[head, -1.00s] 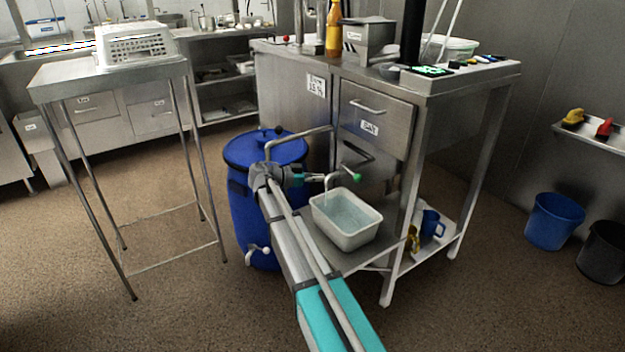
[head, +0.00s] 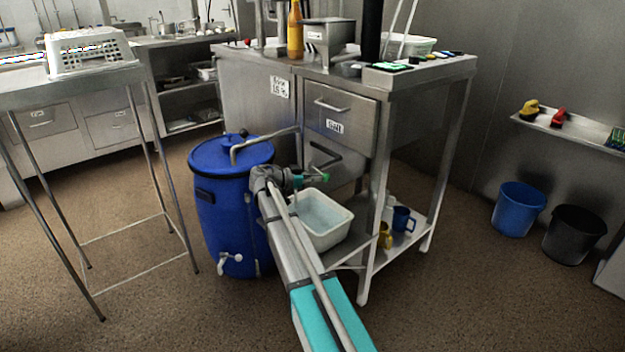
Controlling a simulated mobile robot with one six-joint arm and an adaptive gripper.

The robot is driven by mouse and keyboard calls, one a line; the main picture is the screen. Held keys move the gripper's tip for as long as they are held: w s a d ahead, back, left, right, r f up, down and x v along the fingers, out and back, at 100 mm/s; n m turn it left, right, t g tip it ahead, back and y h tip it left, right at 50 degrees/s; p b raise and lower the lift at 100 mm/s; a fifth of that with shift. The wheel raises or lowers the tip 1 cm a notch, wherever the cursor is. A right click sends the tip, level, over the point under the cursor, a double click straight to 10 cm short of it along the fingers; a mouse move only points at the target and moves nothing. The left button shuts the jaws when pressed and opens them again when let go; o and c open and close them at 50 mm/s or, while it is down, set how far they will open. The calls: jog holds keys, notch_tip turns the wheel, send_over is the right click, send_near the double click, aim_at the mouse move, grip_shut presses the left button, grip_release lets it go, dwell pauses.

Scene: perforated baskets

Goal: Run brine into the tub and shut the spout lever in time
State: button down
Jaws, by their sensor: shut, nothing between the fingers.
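The white tub (head: 332,240) stands on the lower shelf of the steel bench and holds pale bluish liquid. A metal pipe (head: 262,140) runs from the top of the blue barrel (head: 222,215) toward the bench. The green-tipped spout lever (head: 323,177) shows just above the tub's far side. My gripper (head: 303,181) is shut and empty, its tip close beside the lever; I cannot tell whether they touch. My gripper and arm hide most of the spout and the tub's left side. I cannot clearly see whether liquid is running.
A blue mug (head: 403,219) and a yellow item (head: 385,236) sit on the lower shelf right of the tub. A steel table (head: 70,88) with a white perforated basket (head: 88,52) stands left. Blue (head: 518,208) and black (head: 574,234) buckets stand right. The floor between is clear.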

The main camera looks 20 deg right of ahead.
jog(key=shift+s+d, duration=0.1)
jog(key=shift+d, duration=1.05)
jog(key=shift+a, duration=0.1)
jog(key=s+a+r+p, duration=0.1)
jog(key=a+r+p, duration=0.1)
jog(key=a, duration=1.2)
jog(key=shift+a+r+p, duration=0.15)
jog(key=shift+r+p, duration=0.15)
jog(key=shift+s, duration=0.1)
